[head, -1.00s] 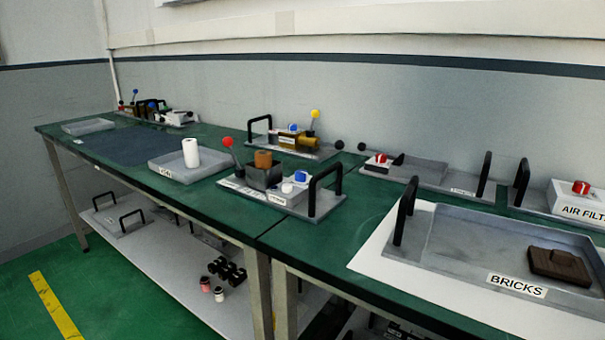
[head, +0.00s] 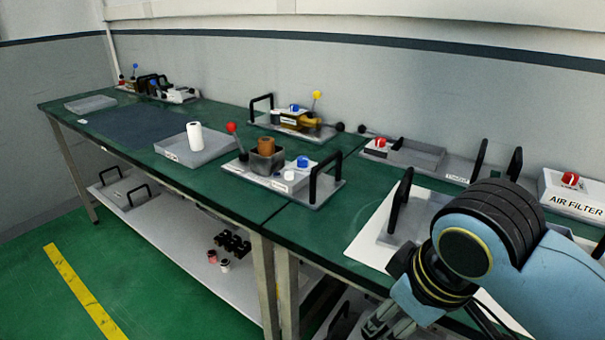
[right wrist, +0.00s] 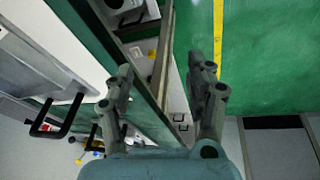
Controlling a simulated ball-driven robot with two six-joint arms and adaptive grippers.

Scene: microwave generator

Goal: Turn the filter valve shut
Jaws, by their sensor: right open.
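The white AIR FILTER box (head: 573,195) stands at the far right of the bench in the head view. A red knob (head: 571,178) sits on its top; which way it is turned is too small to tell. My right gripper (head: 380,324) is at the bottom of the head view, left of and nearer than the box, and well apart from it. In the right wrist view my right gripper (right wrist: 163,82) has its fingers spread with nothing between them. My left gripper is not in view.
My right arm covers most of the bricks tray (head: 385,232). Black handles (head: 397,200) stand up around it. The timer tray (head: 415,158) is behind. A plate with a red-ball lever (head: 232,128) stands left, near a white cylinder (head: 194,136) on a grey tray (head: 172,151).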

